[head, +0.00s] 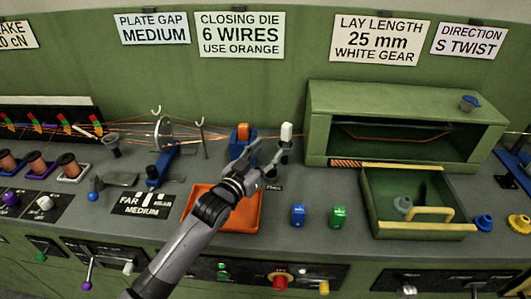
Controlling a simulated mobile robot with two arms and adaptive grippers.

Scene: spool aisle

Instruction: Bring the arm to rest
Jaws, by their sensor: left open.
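My left arm comes in from the lower left over the bench. Its gripper (267,153) is open, its fingers pointing toward the back. An orange block (243,131) sits in a blue holder (237,150) just left of and behind the fingers. A small white block (287,131) shows upright just beyond the right finger; I cannot tell whether they touch. The arm's wrist covers part of an orange tray (250,218). My right gripper is not in view.
Blue (298,215) and green (338,216) blocks stand right of the tray. An open green drawer (410,228) with a yellow handle juts out below a green housing (400,112). Wires run along the back from copper spools (36,163). Knobs and levers line the front.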

